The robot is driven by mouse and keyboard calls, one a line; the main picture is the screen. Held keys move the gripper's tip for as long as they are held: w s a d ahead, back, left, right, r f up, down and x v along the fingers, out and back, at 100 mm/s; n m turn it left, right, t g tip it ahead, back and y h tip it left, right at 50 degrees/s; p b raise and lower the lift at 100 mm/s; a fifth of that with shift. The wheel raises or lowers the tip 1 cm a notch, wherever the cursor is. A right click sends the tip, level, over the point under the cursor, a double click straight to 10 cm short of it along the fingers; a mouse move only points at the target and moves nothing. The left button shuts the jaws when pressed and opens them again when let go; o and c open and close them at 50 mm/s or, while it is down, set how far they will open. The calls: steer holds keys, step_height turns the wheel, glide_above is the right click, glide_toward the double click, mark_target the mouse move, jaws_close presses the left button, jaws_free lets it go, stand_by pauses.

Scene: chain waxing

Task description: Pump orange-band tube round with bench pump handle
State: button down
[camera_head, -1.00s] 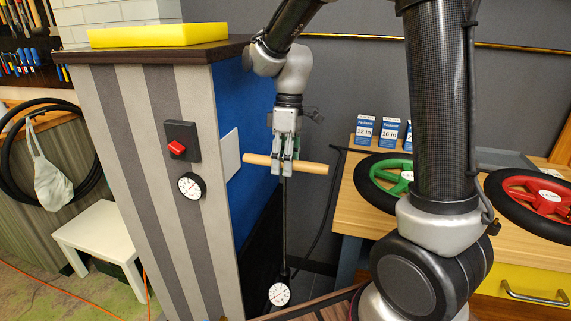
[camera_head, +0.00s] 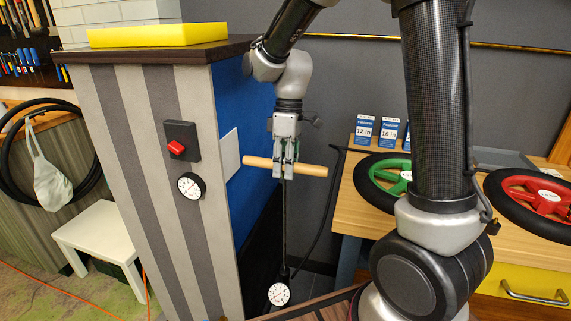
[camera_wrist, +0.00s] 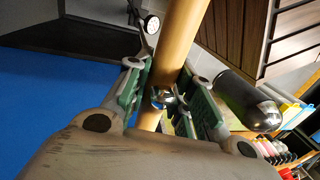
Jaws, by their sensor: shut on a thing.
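The bench pump's wooden handle (camera_head: 310,169) is a pale crossbar on a thin upright rod (camera_head: 285,225), with a white round gauge (camera_head: 279,294) near its foot. My gripper (camera_head: 284,168) is above the rod, shut around the middle of the handle. In the wrist view the handle (camera_wrist: 181,38) runs between the green-padded fingers of my gripper (camera_wrist: 165,95), and a small gauge (camera_wrist: 151,23) shows beyond. I cannot make out an orange-band tube in either view.
A striped cabinet (camera_head: 130,190) with a red button (camera_head: 177,147) and dial (camera_head: 191,186) stands close left of the pump. At right, a wooden bench (camera_head: 350,205) carries a green-hubbed wheel (camera_head: 398,181) and a red-hubbed wheel (camera_head: 545,203). A white stool (camera_head: 100,232) is at left.

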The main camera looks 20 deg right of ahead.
step_height(320, 180, down, 35)
steer(key=shift+s+r, duration=0.1)
steer(key=c, duration=1.3)
jaws_free()
steer(key=shift+o, duration=0.5)
step_height(320, 180, up, 12)
steer(key=w+d, duration=0.1)
steer(key=w, duration=0.1)
steer(key=shift+d, duration=0.2)
